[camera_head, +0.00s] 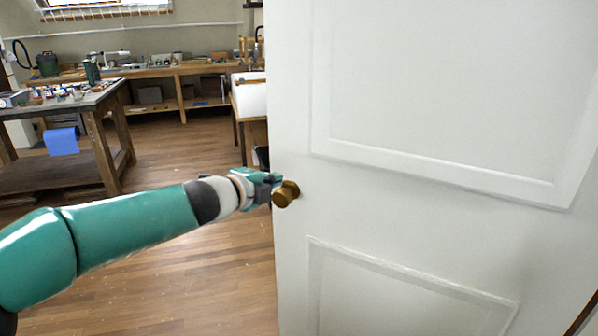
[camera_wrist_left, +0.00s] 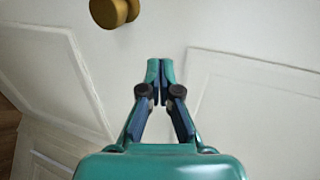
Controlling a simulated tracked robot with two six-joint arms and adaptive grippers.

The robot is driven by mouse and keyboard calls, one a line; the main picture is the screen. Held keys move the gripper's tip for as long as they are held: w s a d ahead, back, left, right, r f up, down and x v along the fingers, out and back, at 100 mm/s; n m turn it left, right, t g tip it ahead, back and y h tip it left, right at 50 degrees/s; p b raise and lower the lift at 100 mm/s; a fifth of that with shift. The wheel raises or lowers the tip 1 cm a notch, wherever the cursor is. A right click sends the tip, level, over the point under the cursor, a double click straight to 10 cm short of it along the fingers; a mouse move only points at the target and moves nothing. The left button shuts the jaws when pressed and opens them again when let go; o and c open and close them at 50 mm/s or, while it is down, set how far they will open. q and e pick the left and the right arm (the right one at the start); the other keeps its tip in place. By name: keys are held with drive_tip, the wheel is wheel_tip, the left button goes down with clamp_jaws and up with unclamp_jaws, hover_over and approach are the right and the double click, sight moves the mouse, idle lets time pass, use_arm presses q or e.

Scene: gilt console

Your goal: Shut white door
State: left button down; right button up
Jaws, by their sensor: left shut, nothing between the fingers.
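The white door (camera_head: 430,215) fills the right of the head view, and its panelled face also fills the left wrist view (camera_wrist_left: 225,35). It stands open, with the room showing past its left edge. A brass knob (camera_head: 285,194) sits near that edge; it also shows at the top left of the left wrist view (camera_wrist_left: 110,12). My left gripper (camera_head: 272,183) is beside the knob in the head view. In the left wrist view its fingertips (camera_wrist_left: 160,68) are together and empty, in front of the door face and apart from the knob; contact with the door cannot be told. My right gripper is not in view.
A wooden workbench (camera_head: 108,100) with small items stands at the left. A long bench (camera_head: 180,80) with tools runs along the back wall. A white-topped table (camera_head: 250,98) stands just behind the door's edge. The wooden floor (camera_head: 180,165) between them is clear.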

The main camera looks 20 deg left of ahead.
use_arm(q)
approach(302, 168)
drive_tip(key=w+f, duration=0.2)
drive_tip(key=w, duration=0.1)
drive_tip(key=w+p, duration=0.1)
drive_tip(key=w+d+p, duration=0.1)
drive_tip(key=shift+r+p, duration=0.15)
drive_tip(key=shift+p, duration=0.15)
drive_tip(key=shift+w+d+p, duration=0.1)
drive_tip(key=shift+w+p, duration=0.3)
drive_tip(key=shift+w, duration=0.4)
